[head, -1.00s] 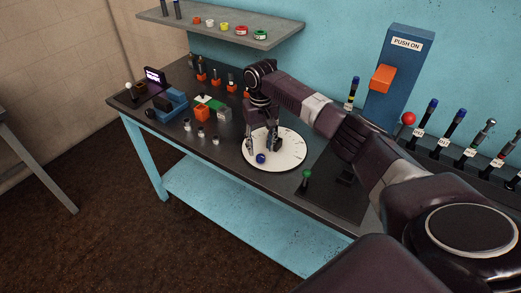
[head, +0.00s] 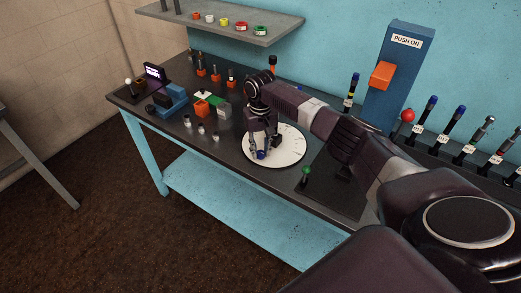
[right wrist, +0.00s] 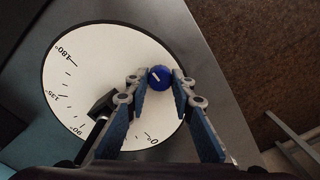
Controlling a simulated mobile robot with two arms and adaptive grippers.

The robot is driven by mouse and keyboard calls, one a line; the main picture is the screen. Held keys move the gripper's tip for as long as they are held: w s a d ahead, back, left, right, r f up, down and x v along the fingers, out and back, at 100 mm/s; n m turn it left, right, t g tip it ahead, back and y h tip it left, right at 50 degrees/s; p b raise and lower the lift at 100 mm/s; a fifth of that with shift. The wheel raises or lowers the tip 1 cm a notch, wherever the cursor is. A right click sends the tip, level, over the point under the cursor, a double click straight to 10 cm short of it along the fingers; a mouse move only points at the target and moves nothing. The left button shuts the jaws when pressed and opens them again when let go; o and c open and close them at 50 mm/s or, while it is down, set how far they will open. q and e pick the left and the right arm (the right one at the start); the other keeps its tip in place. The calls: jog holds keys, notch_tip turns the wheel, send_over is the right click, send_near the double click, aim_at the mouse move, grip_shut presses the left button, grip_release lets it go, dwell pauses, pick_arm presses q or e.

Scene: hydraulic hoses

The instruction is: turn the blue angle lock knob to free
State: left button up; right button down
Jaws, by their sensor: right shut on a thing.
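The blue angle lock knob (right wrist: 160,76) stands near the edge of a white round dial (right wrist: 85,60) with degree marks, and has a short white line on top. In the head view the knob (head: 262,155) shows at the front of the dial (head: 290,150). My right gripper (head: 262,152) reaches down over the dial from above. In the right wrist view its two blue-padded fingers (right wrist: 161,80) are on either side of the knob, shut on it. A dark pointer piece (right wrist: 103,105) lies on the dial beside the left finger. My left gripper is not in view.
A green-topped lever (head: 306,171) stands on a dark plate right of the dial. Small fittings and a blue vice-like block (head: 170,101) are to the left. A blue PUSH ON stand (head: 400,75) and a row of hose ends are at the back right.

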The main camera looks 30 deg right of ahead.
jog(key=shift+n, duration=0.3)
jog(key=shift+r+n+p, duration=0.1)
jog(key=shift+n+p, duration=0.4)
jog(key=shift+n, duration=0.5)
jog(key=n+p, duration=0.1)
jog(key=n, duration=1.4)
jog(key=shift+n, duration=0.3)
jog(key=c, duration=1.7)
grip_release()
